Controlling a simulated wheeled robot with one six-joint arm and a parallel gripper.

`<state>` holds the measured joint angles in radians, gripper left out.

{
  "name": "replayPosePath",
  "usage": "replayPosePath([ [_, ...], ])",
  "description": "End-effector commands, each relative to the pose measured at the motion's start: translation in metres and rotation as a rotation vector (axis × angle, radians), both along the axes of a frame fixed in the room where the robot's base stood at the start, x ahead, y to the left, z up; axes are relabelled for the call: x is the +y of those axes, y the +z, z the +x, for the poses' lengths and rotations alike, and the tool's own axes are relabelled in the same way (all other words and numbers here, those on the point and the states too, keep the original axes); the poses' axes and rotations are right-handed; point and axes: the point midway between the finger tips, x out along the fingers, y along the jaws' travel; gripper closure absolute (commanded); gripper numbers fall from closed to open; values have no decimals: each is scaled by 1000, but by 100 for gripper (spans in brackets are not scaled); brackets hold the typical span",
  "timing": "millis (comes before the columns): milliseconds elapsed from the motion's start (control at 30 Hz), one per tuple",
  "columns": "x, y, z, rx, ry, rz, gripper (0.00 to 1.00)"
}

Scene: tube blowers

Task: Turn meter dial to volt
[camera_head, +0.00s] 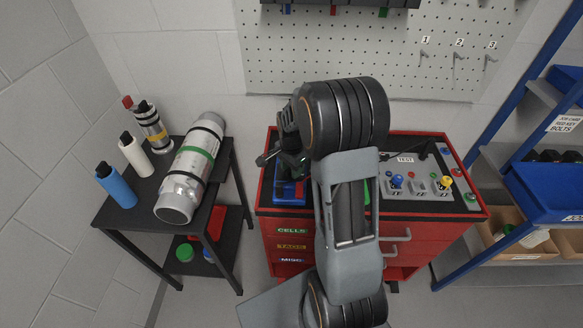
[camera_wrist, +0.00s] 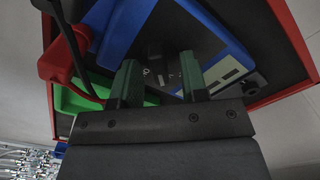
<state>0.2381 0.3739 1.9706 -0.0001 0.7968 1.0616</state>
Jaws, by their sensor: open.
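The meter has a blue case and a dark face, and lies on top of the red cabinet (camera_head: 455,222). In the head view its blue edge (camera_head: 291,199) shows under my gripper (camera_head: 290,172). In the wrist view the meter (camera_wrist: 205,35) fills the upper middle, with a pale display and small white marks on its face. My gripper (camera_wrist: 160,80) is open, its two dark green fingers apart over the meter's face. I cannot make out the dial or its setting; the fingers and the dark face obscure it. I cannot tell whether the fingers touch anything.
A red object (camera_wrist: 65,62) with black cables and a green tray (camera_wrist: 75,100) lie beside the meter. A panel with blue and yellow knobs (camera_head: 444,182) is on the cabinet's right. A black side table (camera_head: 145,216) with a metal cylinder and bottles stands left. A blue shelf rack is right.

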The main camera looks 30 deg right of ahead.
Motion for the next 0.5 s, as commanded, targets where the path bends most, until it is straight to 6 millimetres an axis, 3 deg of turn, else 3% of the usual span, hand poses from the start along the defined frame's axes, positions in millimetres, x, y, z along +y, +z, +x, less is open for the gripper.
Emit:
replayPosePath([
  [267,0,9,1,-3,0,-1,60],
  [500,0,52,1,-6,0,-2,60],
])
